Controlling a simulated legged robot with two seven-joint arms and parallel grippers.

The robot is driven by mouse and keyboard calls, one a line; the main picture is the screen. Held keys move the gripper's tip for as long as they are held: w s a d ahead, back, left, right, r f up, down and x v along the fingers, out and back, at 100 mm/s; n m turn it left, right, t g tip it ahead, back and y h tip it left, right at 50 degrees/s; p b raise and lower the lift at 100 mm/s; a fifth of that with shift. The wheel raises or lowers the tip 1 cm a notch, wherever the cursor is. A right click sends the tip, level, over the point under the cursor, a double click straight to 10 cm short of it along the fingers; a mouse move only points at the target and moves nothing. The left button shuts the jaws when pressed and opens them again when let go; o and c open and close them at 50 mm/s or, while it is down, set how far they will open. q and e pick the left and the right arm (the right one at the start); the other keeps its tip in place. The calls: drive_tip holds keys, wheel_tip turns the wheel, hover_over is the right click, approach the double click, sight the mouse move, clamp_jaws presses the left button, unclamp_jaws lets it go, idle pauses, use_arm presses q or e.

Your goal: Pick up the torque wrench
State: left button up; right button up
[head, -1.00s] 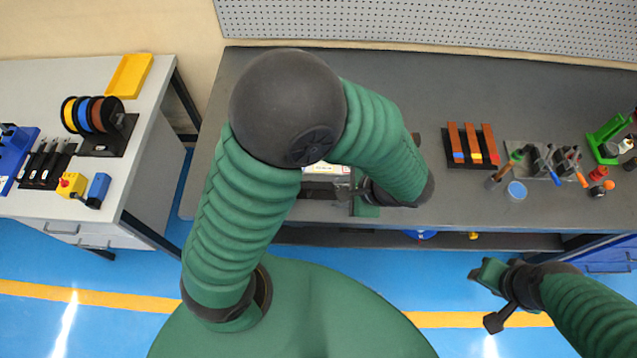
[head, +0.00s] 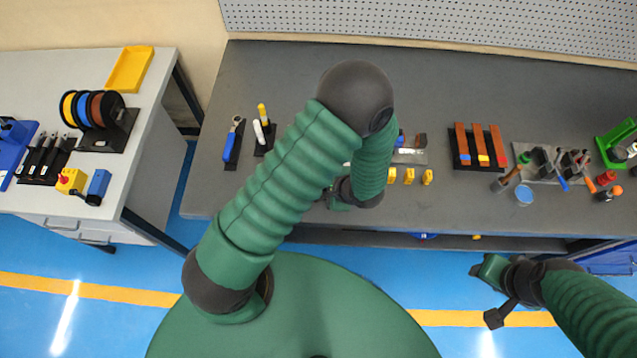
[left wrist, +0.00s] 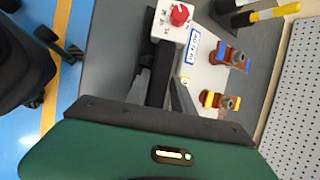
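A wrench with a blue handle and metal head, which looks like the torque wrench (head: 233,142), lies on a dark mat at the left end of the grey bench in the head view. My left gripper (head: 337,199) is at the bench's front edge, right of and nearer than the wrench, and apart from it. My forearm partly covers it. In the left wrist view my dark fingers (left wrist: 163,85) show, but their gap is unclear. My right gripper (head: 480,272) hangs in front of the bench, over the floor; its fingers are too small to judge.
A yellow-handled tool (head: 262,113) and a white one (head: 258,131) stand right of the wrench. In the left wrist view, a box with a red knob (left wrist: 180,15) and blue and yellow terminal pieces (left wrist: 231,58) are near my gripper. Yellow blocks (head: 409,176) sit right of my left arm.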

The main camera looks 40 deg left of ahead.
use_arm(q)
drive_tip(key=shift+a+f, duration=0.3)
drive_tip(key=shift+d, duration=0.2)
drive_tip(key=shift+w+d, duration=0.15)
drive_tip(key=shift+d, duration=0.15)
drive_tip(key=c, duration=0.4)
clamp_jaws()
drive_tip(key=shift+a, duration=0.15)
drive_tip(key=shift+r, duration=0.1)
